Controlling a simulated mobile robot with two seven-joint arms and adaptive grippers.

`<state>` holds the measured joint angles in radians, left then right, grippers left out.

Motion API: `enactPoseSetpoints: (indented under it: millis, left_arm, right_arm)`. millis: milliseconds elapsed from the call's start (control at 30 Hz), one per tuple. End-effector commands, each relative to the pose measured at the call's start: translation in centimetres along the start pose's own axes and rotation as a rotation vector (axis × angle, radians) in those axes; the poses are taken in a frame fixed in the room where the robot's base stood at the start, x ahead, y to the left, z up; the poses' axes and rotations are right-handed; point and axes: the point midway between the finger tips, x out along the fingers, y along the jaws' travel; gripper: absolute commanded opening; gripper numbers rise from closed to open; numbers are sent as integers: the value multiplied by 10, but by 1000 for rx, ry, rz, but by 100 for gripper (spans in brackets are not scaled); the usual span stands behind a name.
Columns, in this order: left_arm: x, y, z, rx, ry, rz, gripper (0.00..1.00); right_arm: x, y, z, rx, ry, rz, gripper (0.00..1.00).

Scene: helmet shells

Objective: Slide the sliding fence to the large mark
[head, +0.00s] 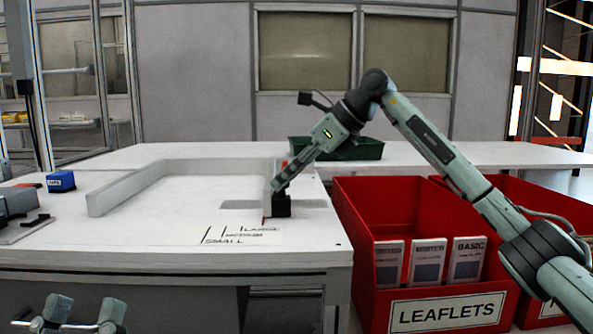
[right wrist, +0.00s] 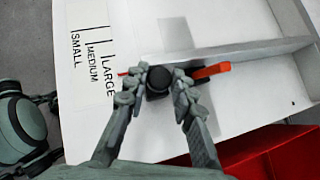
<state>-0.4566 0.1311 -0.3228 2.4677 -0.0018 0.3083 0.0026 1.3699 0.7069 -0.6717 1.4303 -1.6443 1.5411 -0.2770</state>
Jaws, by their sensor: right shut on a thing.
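The sliding fence (head: 268,184) is a pale upright board on the white table, at the right side of a fixed pale fence frame (head: 130,190). Its black knob (right wrist: 158,78) stands at its near end, with a red lever (right wrist: 211,71) beside it. A red pointer (head: 264,218) at the front lies right of the large mark (head: 241,224), apart from its line. My right gripper (right wrist: 158,76) is shut on the knob, one finger on each side. My left gripper (head: 84,318) is open and empty, low at the left front, away from the fence.
Medium (head: 224,230) and small (head: 207,234) marks lie farther left. A blue box (head: 61,181) sits at the left. Red bins (head: 362,270) with leaflets stand right of the table. A green tray (head: 372,149) is behind. The table between the fences is clear.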

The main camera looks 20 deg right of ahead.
Motion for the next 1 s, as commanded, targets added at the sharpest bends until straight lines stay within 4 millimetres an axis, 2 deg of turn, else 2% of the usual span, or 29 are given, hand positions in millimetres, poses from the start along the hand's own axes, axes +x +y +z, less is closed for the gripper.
enactPoseSetpoints:
  millis: [33, 100, 300, 633, 667, 700, 800, 1000]
  left_arm:
    - [4, 2, 4, -4, -64, 1, 40]
    - [3, 4, 17, -9, -150, 3, 40]
    - [-5, 7, 41, -16, -301, 5, 40]
    - [-6, 7, 45, -17, -316, 6, 40]
    - [-6, 7, 45, -17, -315, 6, 40]
    - [-6, 7, 44, -17, -315, 6, 40]
    - [-6, 7, 44, -17, -315, 6, 40]
    - [-6, 7, 44, -17, -314, 6, 40]
  right_arm:
    - [2, 5, 9, -3, 0, 4, 0]
    - [9, 8, 16, -3, 0, 4, 0]
    - [22, 14, 25, -2, -2, 2, 0]
    - [24, 15, 25, -2, -3, 1, 0]
    - [24, 15, 25, -2, -3, 1, 28]
    - [24, 15, 25, -2, -3, 1, 33]
    - [24, 14, 25, -2, -2, 1, 44]
    - [24, 14, 24, -1, -1, 1, 44]
